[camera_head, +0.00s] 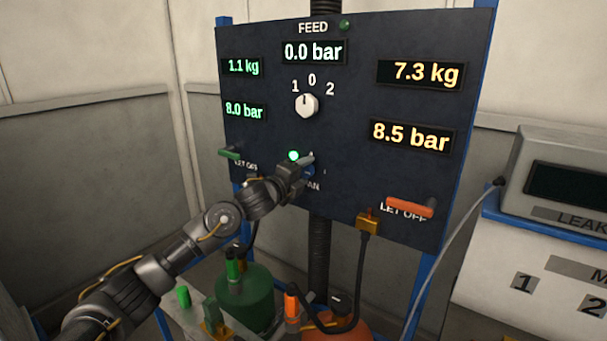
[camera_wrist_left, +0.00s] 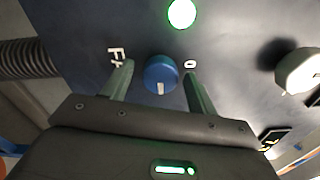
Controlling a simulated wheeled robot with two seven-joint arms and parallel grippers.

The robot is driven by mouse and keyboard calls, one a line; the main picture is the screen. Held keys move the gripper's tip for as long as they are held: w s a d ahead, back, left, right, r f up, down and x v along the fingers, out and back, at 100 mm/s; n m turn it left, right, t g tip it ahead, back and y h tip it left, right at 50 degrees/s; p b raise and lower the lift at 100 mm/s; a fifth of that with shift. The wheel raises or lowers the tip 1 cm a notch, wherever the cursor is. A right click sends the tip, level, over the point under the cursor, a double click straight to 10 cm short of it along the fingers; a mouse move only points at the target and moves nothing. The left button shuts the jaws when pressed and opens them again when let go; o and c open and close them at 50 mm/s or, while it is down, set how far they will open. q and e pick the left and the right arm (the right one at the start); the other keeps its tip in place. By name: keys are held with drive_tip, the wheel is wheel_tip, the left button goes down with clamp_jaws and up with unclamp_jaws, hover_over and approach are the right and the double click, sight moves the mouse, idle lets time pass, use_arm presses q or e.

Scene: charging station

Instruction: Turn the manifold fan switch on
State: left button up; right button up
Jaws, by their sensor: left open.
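The fan switch is a blue round knob (camera_head: 309,172) low in the middle of the dark panel, under a lit green lamp (camera_head: 293,156). In the head view my left gripper (camera_head: 306,163) is at the knob and partly hides it and its label. In the left wrist view the blue knob (camera_wrist_left: 161,74) sits between the two fingers of my open left gripper (camera_wrist_left: 159,78), one on each side. Whether they touch it I cannot tell. A pale mark on the knob points toward the gripper body. A "0" stands by the right finger. My right gripper is not in view.
The white feed knob (camera_head: 306,105) is above on the panel (camera_head: 350,190). A green lever (camera_head: 230,152) is at left and an orange lever (camera_head: 410,207) at lower right. A green cylinder (camera_head: 247,298) stands below. A grey leak instrument (camera_head: 555,180) is at right.

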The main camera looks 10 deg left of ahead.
use_arm(q)
drive_tip(key=shift+s, duration=0.1)
drive_tip(key=shift+s+a+f, duration=0.1)
drive_tip(key=shift+s+a, duration=0.05)
drive_tip(key=shift+s, duration=0.05)
drive_tip(key=b+v, duration=0.2)
drive_tip(key=v, duration=0.8)
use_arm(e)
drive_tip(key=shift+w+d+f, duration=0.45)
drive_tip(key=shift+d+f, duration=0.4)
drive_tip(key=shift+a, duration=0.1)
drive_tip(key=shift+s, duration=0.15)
